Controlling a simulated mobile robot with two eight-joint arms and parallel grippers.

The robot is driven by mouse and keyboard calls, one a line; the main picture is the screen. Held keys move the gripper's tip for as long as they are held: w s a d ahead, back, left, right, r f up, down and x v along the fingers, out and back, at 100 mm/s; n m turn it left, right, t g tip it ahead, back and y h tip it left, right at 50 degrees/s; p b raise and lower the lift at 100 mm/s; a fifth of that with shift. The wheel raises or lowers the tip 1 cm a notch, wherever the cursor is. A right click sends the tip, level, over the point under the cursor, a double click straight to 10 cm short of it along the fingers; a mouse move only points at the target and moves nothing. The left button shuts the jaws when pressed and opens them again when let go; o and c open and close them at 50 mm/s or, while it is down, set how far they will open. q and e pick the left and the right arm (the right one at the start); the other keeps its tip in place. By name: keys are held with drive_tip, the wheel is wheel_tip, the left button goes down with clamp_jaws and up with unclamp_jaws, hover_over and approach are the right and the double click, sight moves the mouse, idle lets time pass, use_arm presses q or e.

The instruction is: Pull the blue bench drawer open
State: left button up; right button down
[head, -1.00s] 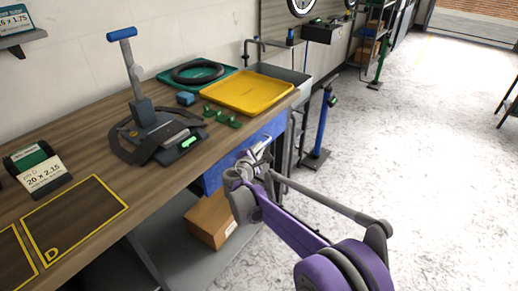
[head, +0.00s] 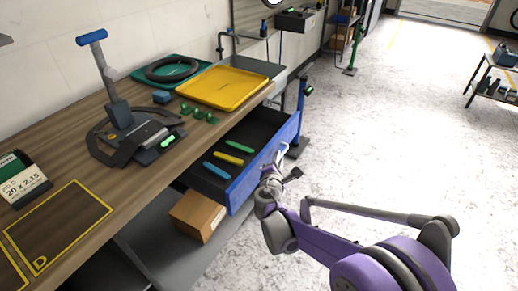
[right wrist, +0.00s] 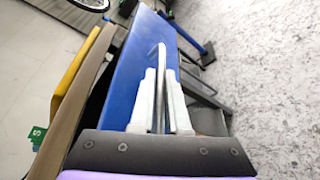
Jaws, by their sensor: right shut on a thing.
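The blue bench drawer (head: 246,182) stands well out from under the wooden bench in the head view. Its dark inside shows a green, a yellow and a blue tool lying in it. My right gripper (head: 283,165) is at the outer face of the drawer front. In the right wrist view the fingers of the gripper (right wrist: 160,105) are closed around a thin pale bar handle (right wrist: 160,62) on the blue drawer front (right wrist: 139,70). My left gripper is not in view.
On the bench (head: 60,140) are a yellow tray (head: 224,88), a green tray (head: 150,75) with a black ring, and a scale-like stand (head: 135,135). A cardboard box (head: 198,215) sits on the shelf below.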

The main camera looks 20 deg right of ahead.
drive_tip(key=s+d+p, duration=0.1)
drive_tip(key=s+d, duration=0.7)
drive_tip(key=s, duration=0.3)
drive_tip(key=shift+d, duration=0.3)
drive_tip(key=c, duration=1.2)
unclamp_jaws()
drive_tip(key=p+v, duration=0.2)
drive_tip(key=v, duration=0.8)
drive_tip(key=shift+s+a, duration=0.2)
drive_tip(key=shift+s, duration=0.1)
